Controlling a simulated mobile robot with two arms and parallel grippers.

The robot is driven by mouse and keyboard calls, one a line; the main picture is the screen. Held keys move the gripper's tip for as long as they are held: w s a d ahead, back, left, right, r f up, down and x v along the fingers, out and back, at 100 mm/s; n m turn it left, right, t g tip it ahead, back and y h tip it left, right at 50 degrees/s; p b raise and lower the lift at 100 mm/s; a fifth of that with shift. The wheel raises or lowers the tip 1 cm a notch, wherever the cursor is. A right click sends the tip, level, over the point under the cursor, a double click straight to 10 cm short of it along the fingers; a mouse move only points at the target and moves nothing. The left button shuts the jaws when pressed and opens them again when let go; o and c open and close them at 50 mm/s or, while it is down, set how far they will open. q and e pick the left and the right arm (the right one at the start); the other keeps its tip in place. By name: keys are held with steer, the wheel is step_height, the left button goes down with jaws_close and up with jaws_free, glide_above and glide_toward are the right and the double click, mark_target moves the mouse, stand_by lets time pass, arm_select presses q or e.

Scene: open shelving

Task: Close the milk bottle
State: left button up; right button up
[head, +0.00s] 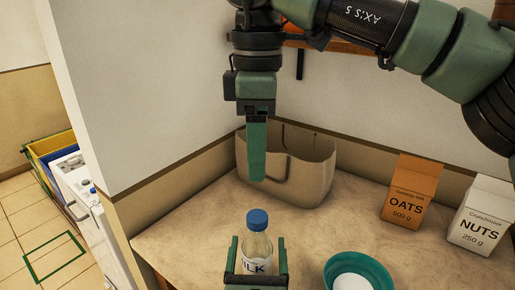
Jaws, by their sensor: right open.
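The milk bottle (258,245) stands upright at the front of the counter, clear with a white label. A blue cap (257,220) sits on top of its neck; I cannot tell how tightly. My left gripper (258,258) is at the bottom edge, with one green finger on each side of the bottle. Whether its fingers touch the bottle is unclear. My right gripper (257,178) points straight down behind and above the cap, apart from it. It is open and empty, seen edge-on so its fingers overlap.
A beige bin (310,170) stands in the corner behind the bottle. An orange oats carton (410,190) and a white nuts carton (483,215) stand at the right. A teal bowl (377,270) with white contents is right of the bottle. The counter (190,235) is clear at left.

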mark_target(257, 272)
arm_select(q)
steer(key=s, duration=0.7)
steer(key=shift+s+a, duration=0.15)
steer(key=shift+s, duration=0.1)
